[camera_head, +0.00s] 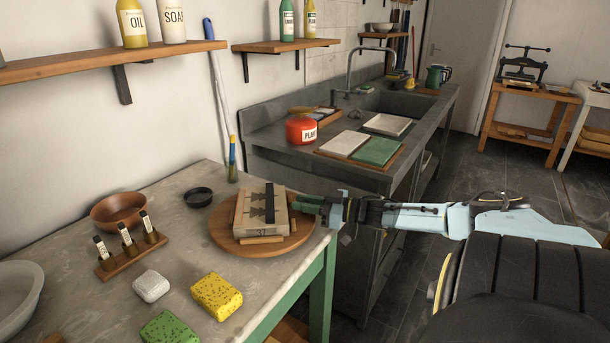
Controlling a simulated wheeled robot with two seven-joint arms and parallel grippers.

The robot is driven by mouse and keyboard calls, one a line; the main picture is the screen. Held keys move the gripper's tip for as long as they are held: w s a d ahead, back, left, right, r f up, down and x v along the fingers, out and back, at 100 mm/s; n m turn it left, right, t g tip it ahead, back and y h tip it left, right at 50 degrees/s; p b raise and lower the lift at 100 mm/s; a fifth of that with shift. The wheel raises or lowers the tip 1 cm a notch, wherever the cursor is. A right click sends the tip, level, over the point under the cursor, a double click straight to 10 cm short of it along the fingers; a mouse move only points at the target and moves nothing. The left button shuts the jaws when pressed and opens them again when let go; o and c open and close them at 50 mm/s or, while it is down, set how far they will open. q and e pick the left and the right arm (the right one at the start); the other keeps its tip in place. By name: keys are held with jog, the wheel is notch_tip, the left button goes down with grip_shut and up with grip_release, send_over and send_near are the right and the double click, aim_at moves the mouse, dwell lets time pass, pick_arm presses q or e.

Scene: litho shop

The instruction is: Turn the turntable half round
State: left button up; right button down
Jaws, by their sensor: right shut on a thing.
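The turntable (222,240) is a round wooden disc on the grey worktop, near its right edge. A pale block marked 37 (258,233) with a dark figured strip on top lies on it, with small wooden pieces beside it. My right gripper (298,202) reaches in from the right and is shut at the far right rim of the turntable, close to the block's right side. Its green fingers hide the exact point of contact. My left gripper is not in view.
A small black dish (198,197), a brown bowl (118,209), a rack of small bottles (131,257) and several sponges (217,296) stand left and in front of the turntable. A brush (232,160) stands behind it. A stone sink counter (290,160) lies beyond.

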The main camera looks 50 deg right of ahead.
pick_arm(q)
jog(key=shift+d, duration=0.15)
pick_arm(e)
jog(key=shift+f, duration=0.15)
jog(key=c, duration=1.4)
grip_release()
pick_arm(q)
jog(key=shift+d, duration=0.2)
pick_arm(e)
jog(key=shift+o, duration=0.6)
jog(key=shift+s+d+p, duration=0.2)
jog(key=shift+s+p, duration=0.15)
jog(key=shift+s, duration=0.2)
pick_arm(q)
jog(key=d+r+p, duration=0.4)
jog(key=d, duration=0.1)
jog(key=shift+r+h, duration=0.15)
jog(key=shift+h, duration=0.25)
pick_arm(e)
jog(key=v, duration=1.2)
jog(key=shift+s, duration=0.15)
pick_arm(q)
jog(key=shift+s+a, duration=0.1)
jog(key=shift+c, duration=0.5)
